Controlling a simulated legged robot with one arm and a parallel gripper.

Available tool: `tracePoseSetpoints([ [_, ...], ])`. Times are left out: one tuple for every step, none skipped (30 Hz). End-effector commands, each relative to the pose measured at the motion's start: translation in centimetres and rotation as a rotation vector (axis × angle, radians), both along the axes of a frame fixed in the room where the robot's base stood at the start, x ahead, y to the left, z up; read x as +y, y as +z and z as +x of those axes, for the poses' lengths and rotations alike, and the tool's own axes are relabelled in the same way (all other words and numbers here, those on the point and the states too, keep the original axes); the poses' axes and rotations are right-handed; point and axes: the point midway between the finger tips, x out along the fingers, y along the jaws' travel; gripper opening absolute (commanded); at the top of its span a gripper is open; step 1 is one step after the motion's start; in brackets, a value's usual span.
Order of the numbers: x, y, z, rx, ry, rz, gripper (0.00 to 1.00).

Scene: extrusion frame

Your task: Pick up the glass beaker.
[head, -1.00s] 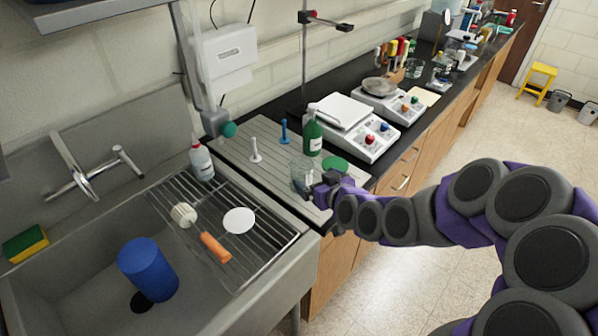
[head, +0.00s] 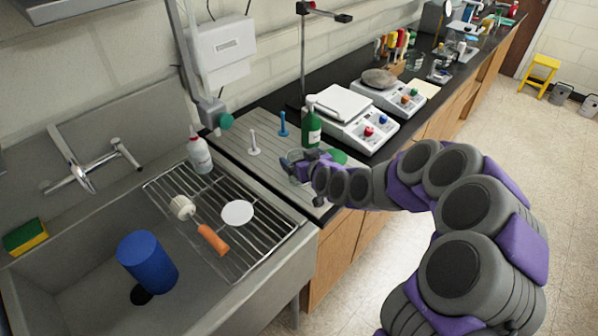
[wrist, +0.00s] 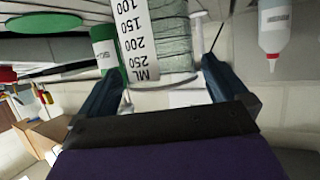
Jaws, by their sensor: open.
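The glass beaker (head: 296,157) stands on the grey grooved drain board in the head view, partly hidden by my gripper (head: 308,163). In the wrist view, the picture is upside down, and the clear beaker (wrist: 168,42) with its white volume scale lies between and just beyond my two dark fingers. My gripper (wrist: 162,68) is open, with a finger on each side of the beaker. I cannot tell whether either finger touches the glass.
A green bottle (head: 312,124) stands close behind the beaker, and a green disc (head: 338,156) lies to its right. White (head: 253,144) and blue (head: 283,125) pegs stand to the left. The wire rack (head: 262,238) and sink are nearer. Two balances are behind on the black bench.

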Motion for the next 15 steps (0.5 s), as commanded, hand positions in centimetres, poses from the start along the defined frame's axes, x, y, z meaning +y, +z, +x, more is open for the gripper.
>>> tracePoseSetpoints([
  [0.5,-0.4,0.5,0.002,0.003,-0.001,1.0],
  [0.8,-0.5,0.8,0.002,0.004,-0.002,1.0],
  [1.0,-0.7,1.2,0.003,0.004,-0.003,1.0],
  [1.1,-0.8,1.5,0.002,0.003,-0.004,1.0],
  [1.3,-0.9,1.7,0.002,0.003,-0.003,1.0],
  [1.4,-1.0,2.0,0.001,0.002,-0.004,1.0],
  [1.5,-1.1,2.1,0.002,0.002,-0.003,1.0],
  [1.6,-1.1,2.2,0.002,0.002,-0.003,1.0],
  [1.6,-1.2,2.3,0.002,0.003,-0.002,1.0],
  [1.7,-1.2,2.4,0.002,0.001,-0.002,1.0],
  [1.7,-1.2,2.4,0.002,0.001,-0.002,1.0],
  [1.7,-1.2,2.5,0.002,0.001,-0.002,1.0],
  [1.7,-1.2,2.5,0.002,0.001,-0.002,1.0],
  [1.7,-1.2,2.5,0.002,0.001,-0.002,1.0],
  [1.7,-1.2,2.5,0.002,0.001,-0.002,1.0],
])
